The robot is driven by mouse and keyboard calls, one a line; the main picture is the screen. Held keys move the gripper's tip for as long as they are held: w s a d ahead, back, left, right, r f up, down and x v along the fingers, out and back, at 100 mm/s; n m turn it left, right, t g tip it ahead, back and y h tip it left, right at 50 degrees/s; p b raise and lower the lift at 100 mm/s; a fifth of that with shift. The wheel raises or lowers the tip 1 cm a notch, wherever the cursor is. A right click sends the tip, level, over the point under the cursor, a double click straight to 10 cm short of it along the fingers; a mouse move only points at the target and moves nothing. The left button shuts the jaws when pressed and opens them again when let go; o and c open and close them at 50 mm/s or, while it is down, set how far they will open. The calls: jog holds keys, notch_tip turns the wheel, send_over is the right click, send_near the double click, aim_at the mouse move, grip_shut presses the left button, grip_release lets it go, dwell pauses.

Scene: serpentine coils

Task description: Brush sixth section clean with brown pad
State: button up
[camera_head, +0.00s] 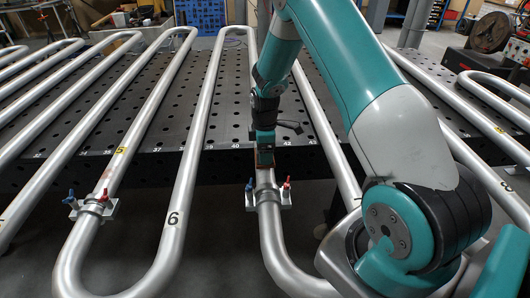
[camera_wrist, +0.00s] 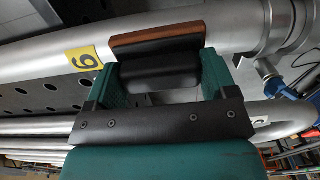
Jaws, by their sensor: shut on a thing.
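My gripper (camera_head: 264,150) points down at the straight silver pipe right of the bend marked 6 (camera_head: 173,218), just above a clamp. In the wrist view, its two green fingers (camera_wrist: 160,76) are shut on the brown pad (camera_wrist: 158,36), a black block with a brown strip along its edge. The pad lies against or just over the pipe (camera_wrist: 225,32); I cannot tell whether it touches. The pipe surface under the pad is hidden.
A clamp (camera_head: 268,197) with blue and red handles grips the pipe just below my gripper. Another clamp (camera_head: 92,206) is on the pipe at the left, with a yellow 5 label (camera_head: 120,150) above it. A perforated dark table (camera_head: 225,120) lies behind the pipes.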

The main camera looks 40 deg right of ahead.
jog(key=shift+w+d+b, duration=0.15)
jog(key=shift+w+d, duration=0.3)
jog(key=shift+w, duration=0.25)
jog(key=shift+w+d+b, duration=0.15)
jog(key=shift+w+d, duration=0.3)
jog(key=shift+w, duration=0.25)
jog(key=shift+f, duration=0.15)
jog(key=shift+s+a, duration=0.1)
jog(key=shift+s, duration=0.05)
jog(key=shift+s+a+r+p, duration=0.15)
jog(key=shift+s+a, duration=0.3)
jog(key=shift+s, duration=0.2)
jog(key=shift+s+a+r+p, duration=0.15)
jog(key=shift+s+a, duration=0.25)
jog(key=shift+s, duration=0.2)
jog(key=shift+s+a+f, duration=0.15)
jog(key=shift+s+a, duration=0.35)
jog(key=shift+s, duration=0.25)
jog(key=shift+s+a+f, duration=0.15)
jog(key=shift+s+a, duration=0.3)
jog(key=shift+s, duration=0.3)
jog(key=shift+s+a+r, duration=0.2)
jog(key=shift+s+a, duration=0.6)
jog(key=shift+s, duration=0.3)
jog(key=shift+r+p, duration=0.1)
jog(key=shift+p, duration=0.25)
notch_tip(320, 180, up, 6)
jog(key=p, duration=0.4)
